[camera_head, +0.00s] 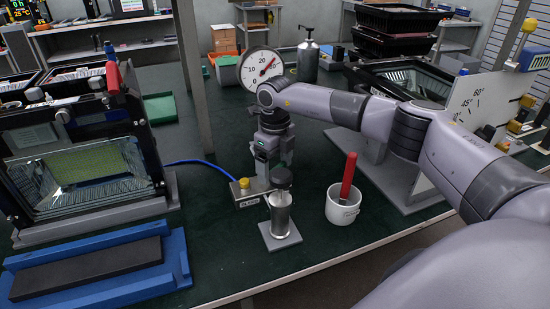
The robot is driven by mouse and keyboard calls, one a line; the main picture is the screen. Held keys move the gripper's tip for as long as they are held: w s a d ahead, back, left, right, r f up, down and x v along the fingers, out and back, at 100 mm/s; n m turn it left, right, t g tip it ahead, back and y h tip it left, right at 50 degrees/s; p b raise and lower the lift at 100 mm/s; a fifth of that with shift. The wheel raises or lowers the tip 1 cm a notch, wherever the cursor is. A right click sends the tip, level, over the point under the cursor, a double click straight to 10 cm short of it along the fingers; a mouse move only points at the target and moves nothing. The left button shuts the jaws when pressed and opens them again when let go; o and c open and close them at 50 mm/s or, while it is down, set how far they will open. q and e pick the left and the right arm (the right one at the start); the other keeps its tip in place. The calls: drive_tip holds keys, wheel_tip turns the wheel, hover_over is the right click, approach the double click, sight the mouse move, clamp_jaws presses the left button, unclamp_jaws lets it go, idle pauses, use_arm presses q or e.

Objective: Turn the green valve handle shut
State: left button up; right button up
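My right arm reaches in from the right and bends down at the wrist. My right gripper (268,175) points down beside a small metal block (249,198) with a yellow knob (244,183) and a label that seems to read BLEED. The fingertips are small and partly hidden, so I cannot tell whether they are open or shut. No green valve handle is clearly visible; small green patches show on the gripper body itself. A round pressure gauge (259,68) with a red needle stands behind the wrist. My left gripper is not in view.
A blue hose (195,162) runs from the floodlight housing (85,165) to the block. A metal cylinder with a dark cap (281,215) stands close in front of the gripper. A white cup (341,210) holds a red-handled tool (348,175). A blue tray (175,262) lies front left.

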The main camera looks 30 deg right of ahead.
drive_tip(key=m+p, duration=0.1)
drive_tip(key=m, duration=0.2)
drive_tip(key=shift+r+p, duration=0.15)
drive_tip(key=shift+p, duration=0.2)
drive_tip(key=shift+m+p, duration=0.55)
drive_tip(key=shift+m, duration=0.85)
drive_tip(key=o, duration=0.8)
drive_tip(key=shift+o, duration=0.2)
wheel_tip(320, 180, up, 7)
